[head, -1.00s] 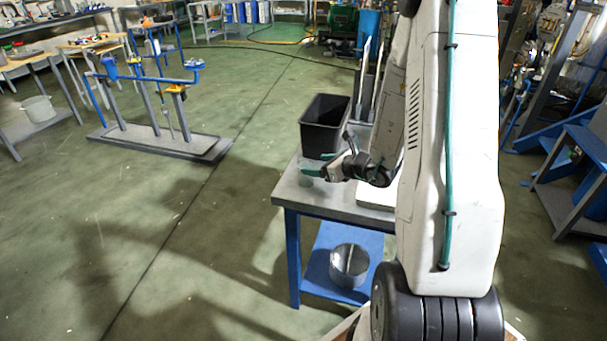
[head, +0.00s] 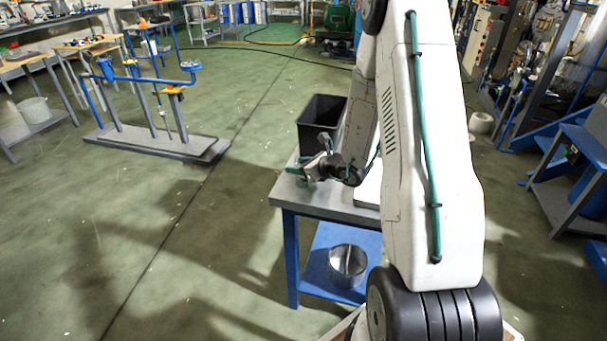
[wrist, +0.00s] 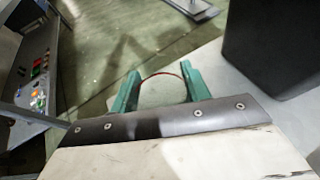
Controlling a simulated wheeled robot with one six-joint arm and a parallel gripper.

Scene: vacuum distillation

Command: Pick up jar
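The jar is hard to make out there, hidden by the fingers and wrist.
A black bin (head: 320,118) stands on the table just behind my gripper, and its dark wall (wrist: 270,45) shows at right in the wrist view. A metal pot (head: 348,265) sits on the blue lower shelf.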

